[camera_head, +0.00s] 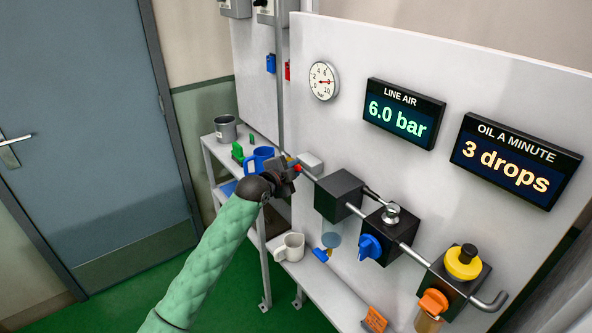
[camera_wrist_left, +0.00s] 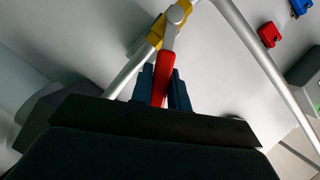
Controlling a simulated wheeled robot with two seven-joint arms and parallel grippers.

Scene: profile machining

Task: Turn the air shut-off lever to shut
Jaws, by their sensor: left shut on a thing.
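The air shut-off lever (camera_wrist_left: 161,82) has a red grip on a grey arm, joined to a yellow valve body (camera_wrist_left: 155,32) on a metal pipe. My left gripper (camera_wrist_left: 165,88) is shut on the red grip, with a dark blue finger on each side. In the wrist view the lever lies at a slant to the pipe; its exact turn is hard to tell. In the head view my left gripper (camera_head: 291,171) is at the pipe's left end and hides most of the valve. The line air display (camera_head: 403,113) reads 6.0 bar. My right gripper is not in view.
A round gauge (camera_head: 323,81) and an oil display (camera_head: 515,160) reading 3 drops are on the panel. Black pipe units (camera_head: 339,195) stand right of my gripper. Below are a white mug (camera_head: 290,247) and shelf; a blue jug (camera_head: 260,157) stands close behind my wrist.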

